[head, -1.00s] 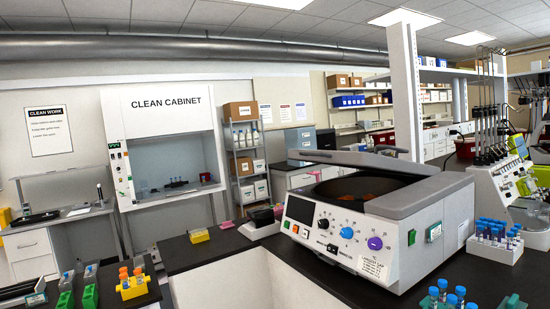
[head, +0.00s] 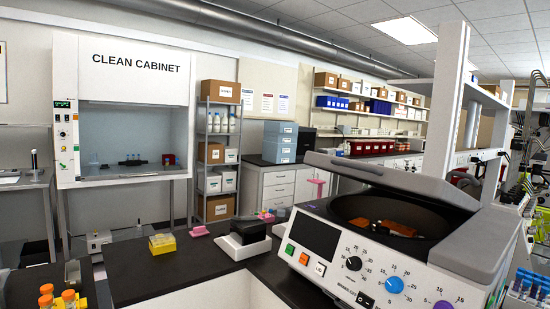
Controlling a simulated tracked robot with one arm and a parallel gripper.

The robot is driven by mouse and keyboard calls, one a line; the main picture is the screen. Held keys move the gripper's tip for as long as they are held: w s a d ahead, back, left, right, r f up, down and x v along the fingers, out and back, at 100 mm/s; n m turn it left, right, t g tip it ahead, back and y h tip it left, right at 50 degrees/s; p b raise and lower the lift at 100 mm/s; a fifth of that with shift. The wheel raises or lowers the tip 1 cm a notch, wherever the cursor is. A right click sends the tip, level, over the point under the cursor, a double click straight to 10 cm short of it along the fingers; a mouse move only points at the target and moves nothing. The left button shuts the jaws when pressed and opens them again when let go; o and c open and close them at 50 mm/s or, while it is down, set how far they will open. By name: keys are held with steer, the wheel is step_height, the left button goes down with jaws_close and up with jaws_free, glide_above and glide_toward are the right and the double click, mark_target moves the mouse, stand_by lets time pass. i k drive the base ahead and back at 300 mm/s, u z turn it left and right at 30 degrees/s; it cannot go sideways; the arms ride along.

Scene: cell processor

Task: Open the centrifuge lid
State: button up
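The centrifuge (head: 318,232) is a white and grey bench machine at the lower right, cut off by the bottom edge. Its front panel has a dark screen, coloured buttons and several knobs. Its grey lid (head: 400,183) stands raised and tilted above the round dark chamber (head: 365,208). An orange-brown rotor (head: 400,229) shows inside through the gap. My gripper is not in view, so its state and its distance from the lid are hidden.
A yellow rack (head: 162,245) and orange-capped tubes (head: 68,300) are further left. A white shelf post (head: 444,120) rises behind the lid. The clean cabinet (head: 130,120) is at the back left.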

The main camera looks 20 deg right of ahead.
mark_target(435, 190)
steer(key=z, duration=0.1)
steer(key=i, duration=1.35)
steer(key=z, duration=0.75)
steer(key=i, duration=0.35)
steer(key=z, duration=0.15)
steer(key=k, duration=0.8)
steer(key=z, duration=0.2)
steer(key=i, duration=0.8)
steer(key=u, duration=0.1)
